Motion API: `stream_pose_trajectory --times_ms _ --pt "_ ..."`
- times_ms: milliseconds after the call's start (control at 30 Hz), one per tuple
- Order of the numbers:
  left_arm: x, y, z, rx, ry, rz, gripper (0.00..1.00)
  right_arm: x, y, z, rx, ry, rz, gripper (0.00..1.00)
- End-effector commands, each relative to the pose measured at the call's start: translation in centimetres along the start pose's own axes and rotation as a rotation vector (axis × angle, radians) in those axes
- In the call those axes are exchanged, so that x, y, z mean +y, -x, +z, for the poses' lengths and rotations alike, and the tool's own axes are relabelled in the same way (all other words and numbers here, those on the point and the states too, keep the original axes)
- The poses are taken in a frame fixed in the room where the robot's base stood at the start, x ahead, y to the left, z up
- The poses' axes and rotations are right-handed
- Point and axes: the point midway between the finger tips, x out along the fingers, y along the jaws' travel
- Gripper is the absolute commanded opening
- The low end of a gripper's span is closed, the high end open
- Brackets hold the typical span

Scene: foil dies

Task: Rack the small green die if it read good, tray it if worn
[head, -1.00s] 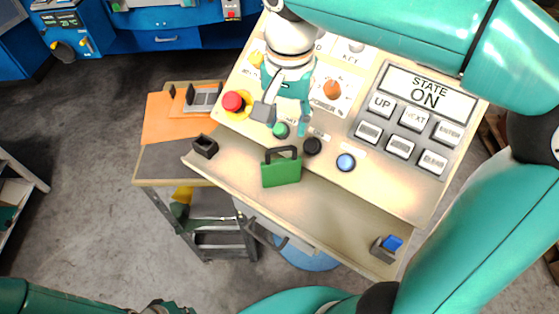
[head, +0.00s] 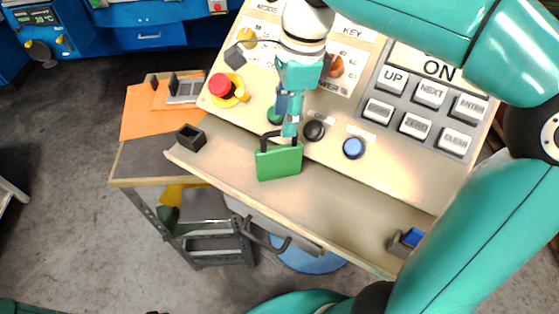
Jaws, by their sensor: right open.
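The small green die (head: 279,163) is a green block with a dark handle on top. It stands on the bare front ledge of the sloped console (head: 340,215), below the buttons. My right gripper (head: 268,96) is open above it. One teal finger reaches down in front of the die's handle, and I cannot tell whether it touches. The other finger, with a dark tip, is spread up and left over the panel. The display (head: 440,68) shows "ON"; its upper part is hidden by my right arm. My left gripper is not in view.
A red stop button (head: 221,86), a dark knob (head: 314,130) and a blue button (head: 353,148) rise from the panel. A dark open box (head: 191,138) sits at the ledge's left end, a blue-topped fixture (head: 400,243) at its right. An orange mat (head: 140,112) lies left.

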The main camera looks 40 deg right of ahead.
Motion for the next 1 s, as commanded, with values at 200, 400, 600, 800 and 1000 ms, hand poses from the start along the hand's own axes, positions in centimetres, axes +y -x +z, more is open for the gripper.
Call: stream_pose_trajectory --times_ms 200,400,600,800,1000 --pt "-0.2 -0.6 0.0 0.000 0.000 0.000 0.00 0.1 -3.6 -0.1 0.001 -0.001 0.001 0.46" --pt "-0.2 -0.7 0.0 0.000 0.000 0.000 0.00 0.1 -4.6 -0.1 0.001 -0.001 0.001 0.46" --pt "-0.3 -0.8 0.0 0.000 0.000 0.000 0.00 0.6 -7.2 0.0 0.002 0.000 0.003 0.46" --pt "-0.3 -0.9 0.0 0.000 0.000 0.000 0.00 0.6 -9.3 0.0 0.001 -0.001 0.002 0.46" --pt "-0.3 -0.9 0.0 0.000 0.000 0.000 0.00 0.6 -9.4 0.1 0.000 0.000 -0.001 0.46"
